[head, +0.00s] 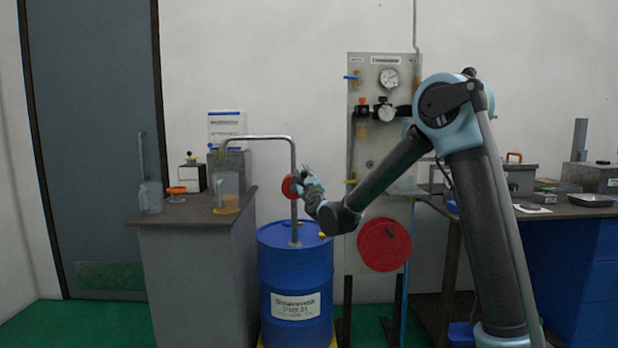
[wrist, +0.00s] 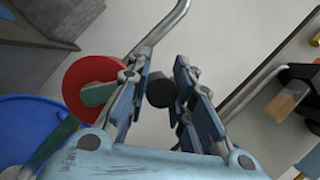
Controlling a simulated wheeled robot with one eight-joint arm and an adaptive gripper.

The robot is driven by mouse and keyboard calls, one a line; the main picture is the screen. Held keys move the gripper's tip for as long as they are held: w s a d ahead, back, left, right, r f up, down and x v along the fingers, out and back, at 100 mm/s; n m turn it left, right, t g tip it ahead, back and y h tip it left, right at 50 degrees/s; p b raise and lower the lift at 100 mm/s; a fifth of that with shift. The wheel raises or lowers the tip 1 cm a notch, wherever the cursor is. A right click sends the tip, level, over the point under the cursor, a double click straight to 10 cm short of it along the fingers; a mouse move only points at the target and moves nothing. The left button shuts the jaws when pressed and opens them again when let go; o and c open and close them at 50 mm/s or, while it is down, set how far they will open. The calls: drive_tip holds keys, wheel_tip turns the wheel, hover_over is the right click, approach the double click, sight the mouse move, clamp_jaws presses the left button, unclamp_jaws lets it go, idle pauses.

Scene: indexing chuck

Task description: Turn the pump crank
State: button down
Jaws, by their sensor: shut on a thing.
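The hand pump has a round red body (head: 289,187) on the upright pipe above a blue drum (head: 295,270). In the wrist view the red body (wrist: 88,75) sits left of my fingers. A grey-green crank arm (wrist: 97,95) crosses its face toward my gripper. The dark crank knob (wrist: 160,91) is between my fingertips, and my gripper (wrist: 166,86) is shut on it. In the head view my gripper (head: 306,177) reaches in from the right, close beside the red body. The crank is mostly hidden there.
A bent pipe (head: 255,137) runs from the pump over the left cabinet (head: 195,235) to a beaker (head: 228,185). A gauge panel (head: 375,120) and a red disc (head: 384,245) stand behind my forearm. A workbench (head: 560,205) is at right. Wall space above the pipe is clear.

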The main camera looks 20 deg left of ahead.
drive_tip(key=shift+s+a+f, duration=0.15)
drive_tip(key=c, duration=1.4)
unclamp_jaws()
drive_tip(key=v, duration=1.2)
